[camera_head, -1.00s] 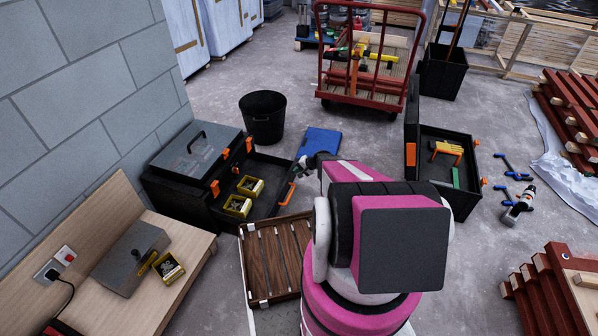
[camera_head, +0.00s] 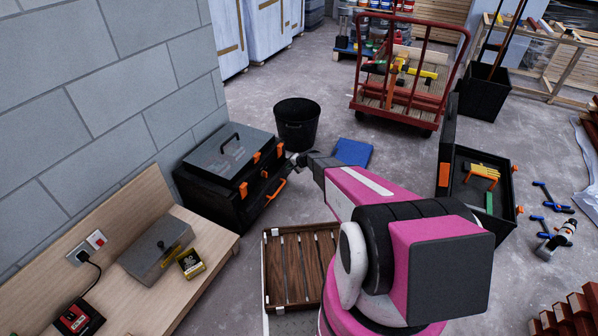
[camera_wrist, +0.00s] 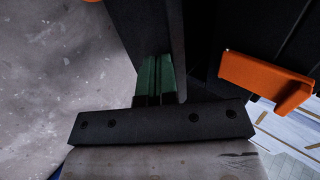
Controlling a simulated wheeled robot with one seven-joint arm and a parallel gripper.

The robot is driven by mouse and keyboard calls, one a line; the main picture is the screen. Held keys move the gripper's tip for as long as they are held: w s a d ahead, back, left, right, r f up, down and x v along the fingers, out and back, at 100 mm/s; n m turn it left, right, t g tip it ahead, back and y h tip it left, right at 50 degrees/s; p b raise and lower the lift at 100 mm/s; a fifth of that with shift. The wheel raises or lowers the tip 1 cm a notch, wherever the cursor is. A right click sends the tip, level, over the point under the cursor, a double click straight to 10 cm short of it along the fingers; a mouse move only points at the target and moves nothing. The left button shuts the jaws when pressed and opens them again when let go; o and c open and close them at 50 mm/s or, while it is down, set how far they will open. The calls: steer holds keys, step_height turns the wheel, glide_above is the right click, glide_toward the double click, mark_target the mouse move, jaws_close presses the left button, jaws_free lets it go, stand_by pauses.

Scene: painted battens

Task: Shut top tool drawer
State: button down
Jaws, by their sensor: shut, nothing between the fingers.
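The black tool chest (camera_head: 212,192) stands against the block wall, with a grey lid and orange latches. Its top tool drawer (camera_head: 262,192) now looks pushed in, or nearly so; no open interior shows, and I cannot tell whether a small gap is left. An orange handle (camera_head: 276,193) is on its front. My gripper (camera_head: 293,160) is at the chest's front right side, close to it. In the wrist view, my gripper's green-padded fingers (camera_wrist: 155,68) are together and empty, beside a dark panel (camera_wrist: 207,35). An orange part (camera_wrist: 264,80) shows to the right.
A black bucket (camera_head: 297,125) and a blue flat item (camera_head: 353,152) are on the floor behind my gripper. A wooden slatted crate (camera_head: 288,262) is in front of the chest. A workbench (camera_head: 205,235) is at left, an open black toolbox (camera_head: 497,215) at right.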

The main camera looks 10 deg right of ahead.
steer(key=shift+w+a, duration=0.6)
steer(key=shift+a, duration=0.35)
steer(key=shift+d, duration=0.1)
steer(key=s+d+f+v, duration=0.1)
steer(key=f+v, duration=0.1)
steer(key=v, duration=1)
glide_toward(269, 185)
steer(key=s+d, duration=0.3)
steer(key=d, duration=0.1)
steer(key=x, duration=1)
steer(key=shift+w+r, duration=0.15)
steer(key=shift+w, duration=0.05)
steer(key=shift+w+a+r, duration=0.1)
steer(key=shift+w+a, duration=0.2)
steer(key=shift+a, duration=0.25)
steer(key=shift+w+a, duration=0.3)
steer(key=shift+a, duration=0.2)
steer(key=shift+w+a+r, duration=0.1)
steer(key=shift+w+a, duration=0.25)
steer(key=shift+a, duration=0.25)
